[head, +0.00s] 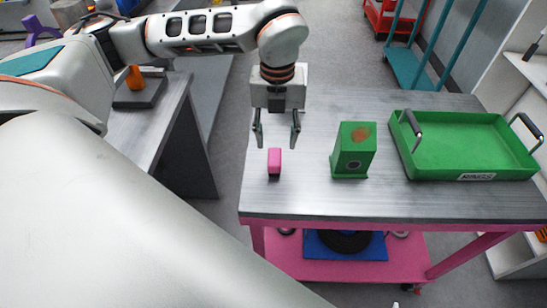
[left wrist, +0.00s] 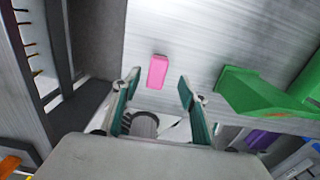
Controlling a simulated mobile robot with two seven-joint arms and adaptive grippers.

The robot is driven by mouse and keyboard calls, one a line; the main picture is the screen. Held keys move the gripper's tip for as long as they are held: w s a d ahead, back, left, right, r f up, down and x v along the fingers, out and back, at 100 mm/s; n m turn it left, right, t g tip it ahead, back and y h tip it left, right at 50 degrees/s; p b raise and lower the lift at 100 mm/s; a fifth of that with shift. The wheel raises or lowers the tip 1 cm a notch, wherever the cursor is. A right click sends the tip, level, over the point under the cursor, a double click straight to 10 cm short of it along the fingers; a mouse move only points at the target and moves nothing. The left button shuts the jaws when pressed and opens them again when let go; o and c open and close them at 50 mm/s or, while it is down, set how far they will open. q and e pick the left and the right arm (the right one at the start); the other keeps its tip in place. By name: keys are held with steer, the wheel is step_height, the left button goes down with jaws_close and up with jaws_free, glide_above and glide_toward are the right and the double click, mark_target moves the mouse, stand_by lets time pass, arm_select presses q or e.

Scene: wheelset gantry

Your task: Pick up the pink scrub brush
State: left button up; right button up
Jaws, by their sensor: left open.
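The pink scrub brush (head: 274,160) stands on the grey metal tabletop near its left side, with a dark lower edge at its base. It also shows in the left wrist view (left wrist: 157,72), a little beyond the fingertips and between their lines. My left gripper (head: 276,142) is open and points down above the brush, its two fingers apart and empty. The fingers (left wrist: 157,88) also show in the left wrist view, with no contact on the brush visible. My right gripper is in neither view.
A green box (head: 352,150) with a round hole stands right of the brush. A green tray (head: 470,150) with dark handles lies at the table's right. The table (head: 310,197) has bare room in front. A pink lower shelf (head: 285,265) holds a blue item.

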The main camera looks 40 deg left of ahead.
mark_target(275, 155)
arm_select(q)
steer(key=f, duration=0.5)
steer(key=shift+s+f, duration=0.15)
steer(key=shift+s, duration=0.25)
steer(key=shift+f+p, duration=0.3)
steer(key=shift+f, duration=0.15)
steer(key=c, duration=1.2)
